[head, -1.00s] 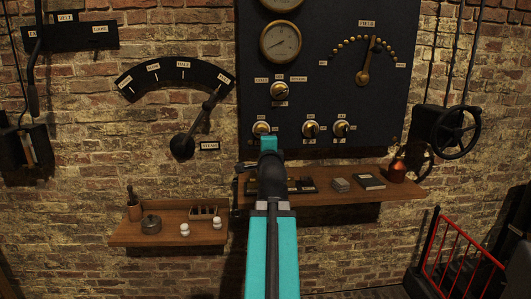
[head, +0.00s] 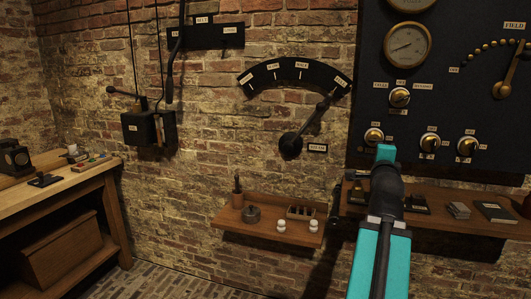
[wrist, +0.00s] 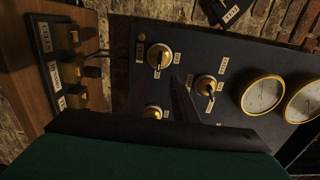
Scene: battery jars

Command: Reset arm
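My arm (head: 380,260), teal and dark grey, reaches up in the lower right of the head view. My gripper (head: 386,154) is at its far end, in front of the dark panel's lower left edge and near a brass knob (head: 374,136). The fingers are too small and dark to tell open from shut. In the wrist view, a dark shape like fingers (wrist: 184,100) lies before the panel with brass knobs (wrist: 158,56). I see no object held.
A dark panel (head: 365,60) with gauges hangs at right, above a wooden shelf (head: 455,222). A lever (head: 308,124) with a curved scale is mid-wall. A small shelf (head: 235,224) holds a pot and white pieces. A wooden bench (head: 85,185) stands at left; floor between is clear.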

